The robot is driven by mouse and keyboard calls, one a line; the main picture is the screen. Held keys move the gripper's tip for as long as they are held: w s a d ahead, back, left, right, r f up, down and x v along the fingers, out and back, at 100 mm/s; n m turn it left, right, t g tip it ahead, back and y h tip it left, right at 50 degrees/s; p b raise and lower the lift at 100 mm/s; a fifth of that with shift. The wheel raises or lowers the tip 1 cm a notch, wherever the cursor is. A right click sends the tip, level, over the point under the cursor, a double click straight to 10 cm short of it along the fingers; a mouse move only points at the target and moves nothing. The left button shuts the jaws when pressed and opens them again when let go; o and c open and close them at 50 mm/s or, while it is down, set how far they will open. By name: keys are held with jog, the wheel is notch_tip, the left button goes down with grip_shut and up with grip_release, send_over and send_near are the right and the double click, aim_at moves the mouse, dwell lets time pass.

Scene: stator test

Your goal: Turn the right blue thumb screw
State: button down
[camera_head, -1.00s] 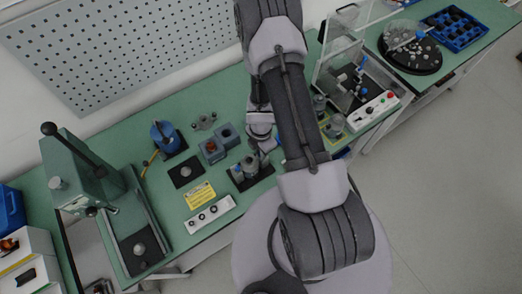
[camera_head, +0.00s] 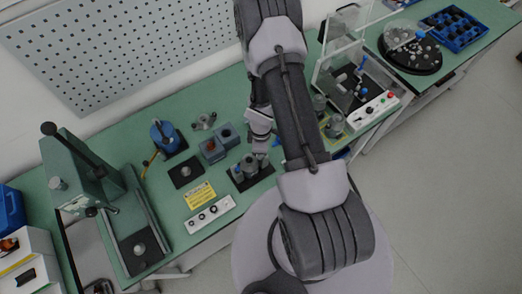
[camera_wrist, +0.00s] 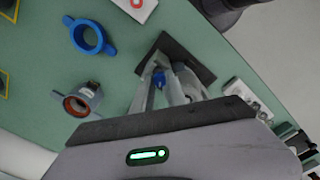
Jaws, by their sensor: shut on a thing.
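The fixture has a black base plate (camera_head: 263,175) with a grey cylinder (camera_head: 250,165) standing on it. A blue thumb screw (camera_head: 238,169) shows on its left side in the head view. My gripper (camera_head: 263,157) is over the fixture's right side, pointing down. In the head view my gripper and arm hide this right screw.
A blue ring (camera_wrist: 90,37) and a grey ring part with an orange inside (camera_wrist: 83,98) lie on the green bench. Grey blocks (camera_head: 213,150), a yellow label (camera_head: 200,195) and a white control box (camera_head: 210,214) are left of the fixture. A clear-walled station (camera_head: 342,62) stands right.

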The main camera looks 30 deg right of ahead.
jog(key=shift+m, duration=0.3)
jog(key=c, duration=1.3)
grip_release()
jog(key=shift+c, duration=0.2)
notch_tip(320, 180, up, 17)
jog(key=p, duration=1.7)
jog(key=shift+r, duration=0.2)
